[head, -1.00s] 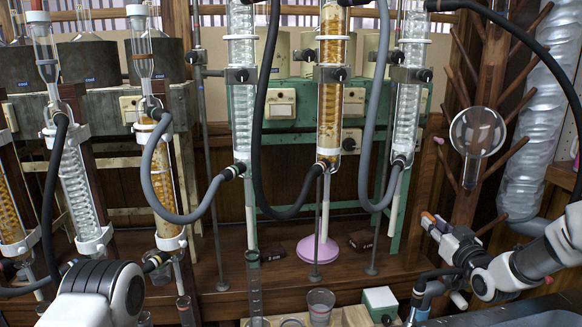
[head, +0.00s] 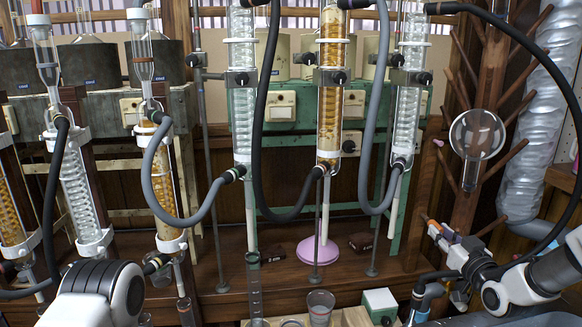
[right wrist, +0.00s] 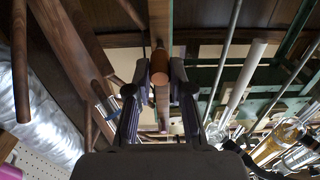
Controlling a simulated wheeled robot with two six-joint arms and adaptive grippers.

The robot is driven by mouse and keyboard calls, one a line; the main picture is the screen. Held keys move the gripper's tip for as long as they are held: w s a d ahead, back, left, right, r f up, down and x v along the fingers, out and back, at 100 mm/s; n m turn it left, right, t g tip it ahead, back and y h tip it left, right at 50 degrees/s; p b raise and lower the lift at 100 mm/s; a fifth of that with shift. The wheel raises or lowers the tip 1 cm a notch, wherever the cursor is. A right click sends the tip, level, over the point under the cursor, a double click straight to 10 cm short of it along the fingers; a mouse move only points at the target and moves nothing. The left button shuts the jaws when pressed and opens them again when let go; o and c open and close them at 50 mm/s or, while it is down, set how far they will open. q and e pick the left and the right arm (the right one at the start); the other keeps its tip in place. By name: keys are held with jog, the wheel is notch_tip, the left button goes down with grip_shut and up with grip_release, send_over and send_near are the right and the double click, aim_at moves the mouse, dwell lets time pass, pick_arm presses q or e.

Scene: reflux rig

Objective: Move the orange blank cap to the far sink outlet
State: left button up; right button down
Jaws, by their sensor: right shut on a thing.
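The orange blank cap (right wrist: 160,66) is between the two fingers of my right gripper (right wrist: 160,78), in the middle of the right wrist view. In the head view, its small orange end (head: 427,219) shows at the tip of my right gripper (head: 438,231), at the right. That gripper is shut on the cap and holds it raised, in front of the wooden peg stand. My left arm shows at the lower left of the head view, but its gripper is out of view. I cannot pick out the far sink outlet for sure.
A wooden peg stand (head: 466,200) holds a round glass flask (head: 477,135) close to my right gripper. Glass condensers (head: 331,80) with grey and black hoses (head: 262,130) fill the middle. A beaker (head: 320,306) and a white-green box (head: 380,302) stand at the front.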

jog(key=shift+s+d, duration=0.2)
jog(key=shift+s, duration=1.2)
